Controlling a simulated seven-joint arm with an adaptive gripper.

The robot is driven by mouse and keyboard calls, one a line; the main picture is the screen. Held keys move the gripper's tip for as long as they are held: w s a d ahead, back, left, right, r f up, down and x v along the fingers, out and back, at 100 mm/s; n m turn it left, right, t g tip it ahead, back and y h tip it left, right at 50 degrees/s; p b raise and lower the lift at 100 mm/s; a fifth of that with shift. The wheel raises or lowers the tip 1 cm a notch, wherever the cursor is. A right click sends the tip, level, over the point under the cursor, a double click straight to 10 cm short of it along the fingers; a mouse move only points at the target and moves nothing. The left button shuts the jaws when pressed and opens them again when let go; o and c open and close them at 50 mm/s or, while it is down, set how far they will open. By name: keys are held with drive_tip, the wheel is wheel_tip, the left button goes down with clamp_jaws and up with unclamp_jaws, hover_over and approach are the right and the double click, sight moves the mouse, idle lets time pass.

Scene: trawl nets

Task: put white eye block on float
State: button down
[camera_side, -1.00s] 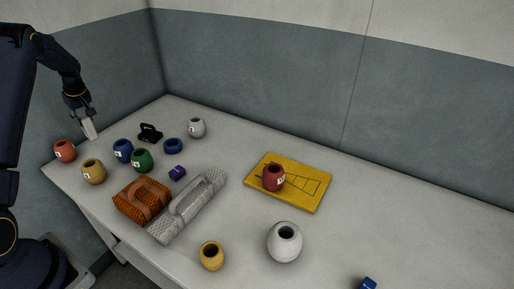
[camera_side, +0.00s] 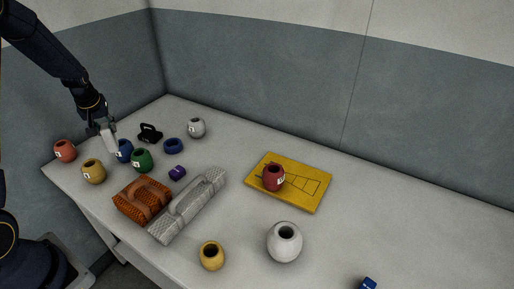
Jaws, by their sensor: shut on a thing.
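My gripper (camera_side: 103,127) is at the left of the table, shut on a small white block (camera_side: 110,140). The block hangs tilted below the fingers, above the table, and overlaps the blue pot-shaped thing (camera_side: 125,150) in this view. Whether it touches that pot I cannot tell. Its eye is too small to make out. Several round pot-shaped things with holes on top could be floats; the largest is a white one (camera_side: 285,242) at the front middle. A dark red one (camera_side: 273,177) stands on a yellow board (camera_side: 311,197).
Near my gripper stand orange-red (camera_side: 65,151), yellow (camera_side: 94,172), green (camera_side: 141,160) and grey (camera_side: 196,128) pots, a black object (camera_side: 150,133) and a blue ring (camera_side: 173,146). An orange bag (camera_side: 142,200) and a grey bundle (camera_side: 190,205) lie in front. The table's right side is mostly clear.

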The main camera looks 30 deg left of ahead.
drive_tip(key=w+d+r+m+t+h, duration=0.1)
drive_tip(key=w+d+r+m+h, duration=0.3)
drive_tip(key=d, duration=1.1)
drive_tip(key=w+d+r+m+t, duration=0.1)
drive_tip(key=d+m, duration=0.6)
drive_tip(key=d, duration=0.8)
drive_tip(key=s+d+r+m+h, duration=0.1)
drive_tip(key=s+d+r+m, duration=0.2)
drive_tip(key=d, duration=0.5)
drive_tip(key=s+d+r+m+g+h, duration=0.1)
drive_tip(key=s+d+m, duration=0.2)
drive_tip(key=s+d, duration=0.4)
drive_tip(key=s+d+r+m+h, duration=0.1)
drive_tip(key=s+d+r+m, duration=0.15)
drive_tip(key=d, duration=0.65)
drive_tip(key=shift+g, duration=0.3)
drive_tip(key=shift+w+d+f, duration=1.2)
drive_tip(key=shift+w+f, duration=0.65)
drive_tip(key=shift+f, duration=0.4)
drive_tip(key=shift+w+d+f, duration=1.2)
drive_tip(key=shift+w+f, duration=0.7)
drive_tip(key=shift+f, duration=0.3)
drive_tip(key=shift+w+d+f, duration=1.2)
drive_tip(key=shift+w+f, duration=0.65)
drive_tip(key=shift+f, duration=0.4)
